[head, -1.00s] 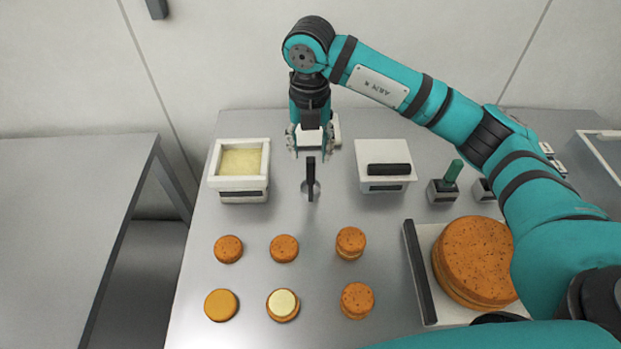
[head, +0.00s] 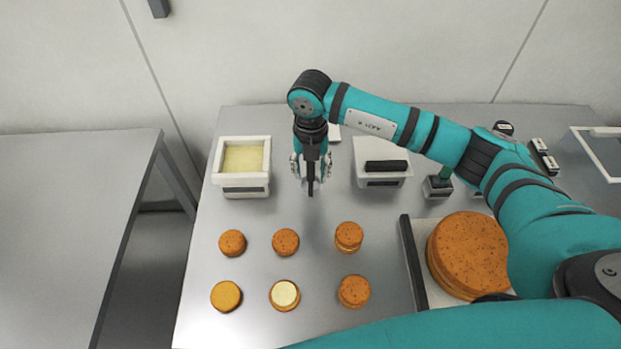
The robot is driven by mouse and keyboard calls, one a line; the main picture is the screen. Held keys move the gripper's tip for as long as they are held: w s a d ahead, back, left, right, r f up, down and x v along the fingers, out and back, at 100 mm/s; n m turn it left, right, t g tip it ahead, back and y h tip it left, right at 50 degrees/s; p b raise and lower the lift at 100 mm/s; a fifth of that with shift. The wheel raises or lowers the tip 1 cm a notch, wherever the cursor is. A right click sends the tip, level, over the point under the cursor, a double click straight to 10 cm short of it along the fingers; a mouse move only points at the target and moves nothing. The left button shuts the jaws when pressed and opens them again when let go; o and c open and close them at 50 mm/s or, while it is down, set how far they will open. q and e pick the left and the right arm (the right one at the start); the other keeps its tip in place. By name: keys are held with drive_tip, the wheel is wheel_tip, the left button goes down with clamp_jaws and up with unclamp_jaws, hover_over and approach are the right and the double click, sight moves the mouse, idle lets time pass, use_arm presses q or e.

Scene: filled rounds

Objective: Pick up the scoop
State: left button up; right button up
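The scoop (head: 311,188) stands on the metal table between the cream-filled container and the white lidded box. Its upright black handle shows, while its bowl is hidden by my gripper. My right gripper (head: 312,172) points down over the scoop, with one finger on each side of the handle. The fingers look apart, and I see no clear contact with the handle. My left gripper is not in view.
The cream container (head: 243,190) is left of the scoop and the lidded box (head: 381,180) is right. Several small round cakes (head: 286,242) lie in front. A large round cake (head: 468,252) sits on a board at right.

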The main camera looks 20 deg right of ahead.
clamp_jaws()
drive_tip(key=shift+r, duration=0.1)
idle(0.3)
drive_tip(key=shift+r, duration=0.35)
wheel_tip(320, 180, up, 9)
drive_tip(key=b, duration=0.3)
drive_tip(key=shift+r, duration=0.1)
